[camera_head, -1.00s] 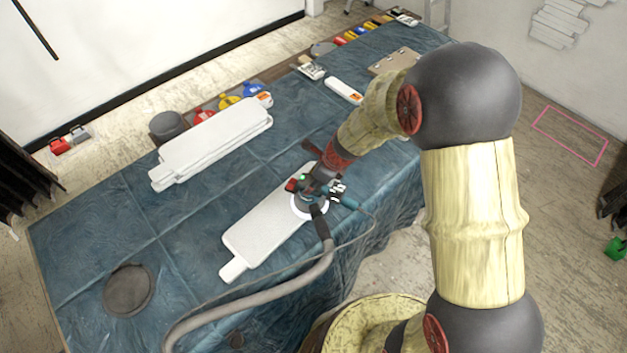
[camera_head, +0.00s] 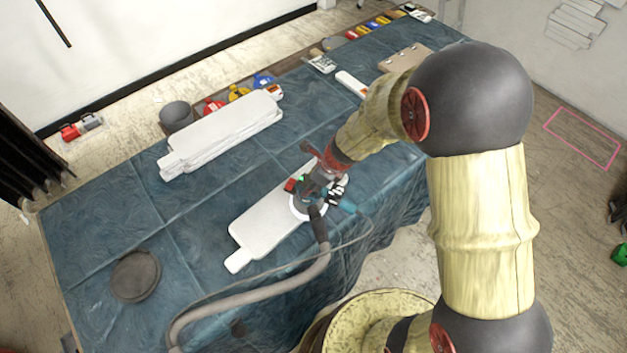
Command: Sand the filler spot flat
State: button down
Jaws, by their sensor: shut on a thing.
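A single white board (camera_head: 262,228) with a narrow tab lies flat on the blue-covered table. A hose-fed sander (camera_head: 303,207) with a pale round pad rests on or just above the board's right part. My gripper (camera_head: 322,182) is shut on the sander. The filler spot cannot be made out; the sander and gripper cover that end of the board.
A grey hose (camera_head: 290,284) curves from the sander along the table's front. A stack of white boards (camera_head: 222,134) lies behind, with a grey container (camera_head: 176,117) and coloured bottles (camera_head: 238,93) beyond. A dark round disc (camera_head: 135,276) lies at left. Blue cover (camera_head: 110,215) is bare at left.

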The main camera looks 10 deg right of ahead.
jog(key=shift+s+a+r, duration=0.2)
jog(key=shift+s+a, duration=0.45)
jog(key=shift+a, duration=0.35)
jog(key=shift+w+d, duration=0.1)
jog(key=shift+w+d+p, duration=0.45)
jog(key=shift+w+d, duration=0.55)
jog(key=shift+d, duration=0.2)
jog(key=shift+w+d, duration=0.1)
jog(key=shift+d, duration=0.05)
jog(key=shift+w+d, duration=0.1)
jog(key=shift+w+d+f+p, duration=0.1)
jog(key=shift+w+d+p, duration=0.05)
jog(key=shift+w+d, duration=0.45)
jog(key=shift+w+d+p, duration=0.15)
jog(key=shift+w+d, duration=0.2)
jog(key=shift+d, duration=0.35)
